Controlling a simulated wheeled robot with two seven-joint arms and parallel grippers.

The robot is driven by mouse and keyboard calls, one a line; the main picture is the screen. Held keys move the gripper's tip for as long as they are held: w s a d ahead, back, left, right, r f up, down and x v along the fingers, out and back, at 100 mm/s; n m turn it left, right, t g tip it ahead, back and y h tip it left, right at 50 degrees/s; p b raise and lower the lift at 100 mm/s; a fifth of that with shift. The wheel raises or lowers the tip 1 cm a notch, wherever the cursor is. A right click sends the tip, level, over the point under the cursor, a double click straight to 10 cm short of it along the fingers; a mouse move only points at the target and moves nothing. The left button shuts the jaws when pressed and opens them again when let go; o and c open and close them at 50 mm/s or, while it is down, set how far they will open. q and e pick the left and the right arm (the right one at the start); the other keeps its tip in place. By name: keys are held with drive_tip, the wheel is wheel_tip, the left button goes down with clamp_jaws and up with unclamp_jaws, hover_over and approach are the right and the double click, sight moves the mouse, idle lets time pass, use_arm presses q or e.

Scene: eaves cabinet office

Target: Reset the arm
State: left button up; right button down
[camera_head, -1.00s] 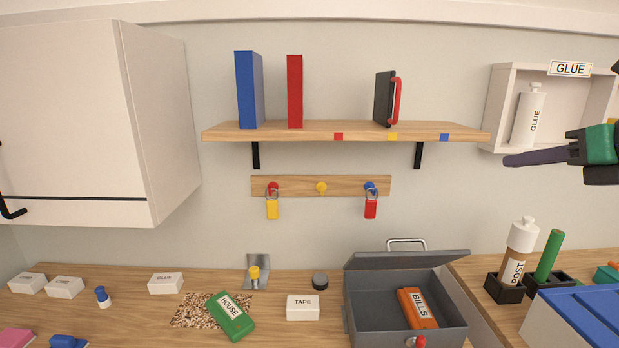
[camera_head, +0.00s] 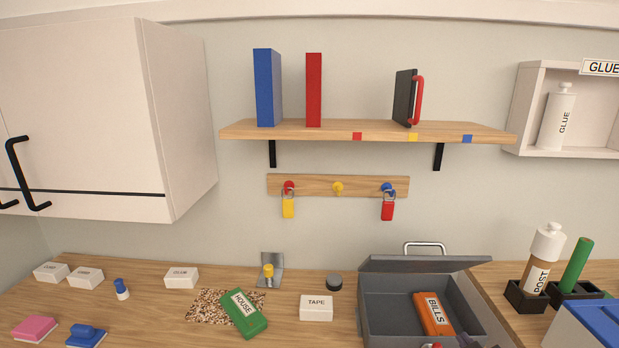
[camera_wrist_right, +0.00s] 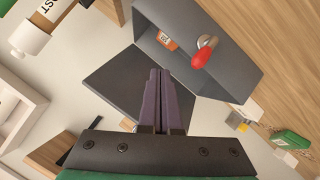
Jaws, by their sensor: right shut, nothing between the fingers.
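A red knob (camera_wrist_right: 199,60) shows on the box in the wrist view. My left gripper is not in view.
A TAPE box (camera_head: 316,308) and a green HOUSE packet (camera_head: 243,313) lie left of the grey box. A POST bottle (camera_head: 541,260) and a blue lid (camera_head: 600,322) are at the right. A shelf (camera_head: 300,131) and cabinet (camera_head: 90,120) hang above.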

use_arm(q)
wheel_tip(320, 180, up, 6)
use_arm(e)
drive_tip(key=s+a+f+m+g+y, duration=0.1)
drive_tip(key=s+a+f+g+y, duration=0.1)
drive_tip(key=s+a+f+g, duration=0.4)
drive_tip(key=s+a+f+m+g+y, duration=0.2)
drive_tip(key=s+f+g, duration=0.1)
drive_tip(key=s+f, duration=0.65)
use_arm(q)
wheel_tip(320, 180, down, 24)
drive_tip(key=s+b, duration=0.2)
drive_tip(key=b, duration=0.1)
use_arm(e)
wheel_tip(320, 180, down, 23)
drive_tip(key=s, duration=0.2)
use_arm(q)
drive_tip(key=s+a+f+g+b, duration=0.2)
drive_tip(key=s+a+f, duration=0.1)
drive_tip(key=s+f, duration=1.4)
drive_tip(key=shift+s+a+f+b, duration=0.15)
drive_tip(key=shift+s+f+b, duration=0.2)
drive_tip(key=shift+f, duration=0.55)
use_arm(e)
drive_tip(key=s+d+f+g, duration=0.2)
drive_tip(key=s+d+f, duration=0.1)
drive_tip(key=s+f, duration=1.4)
drive_tip(key=shift+s+f+n+h, duration=0.3)
drive_tip(key=shift+f+n, duration=0.1)
drive_tip(key=shift+f, duration=0.45)
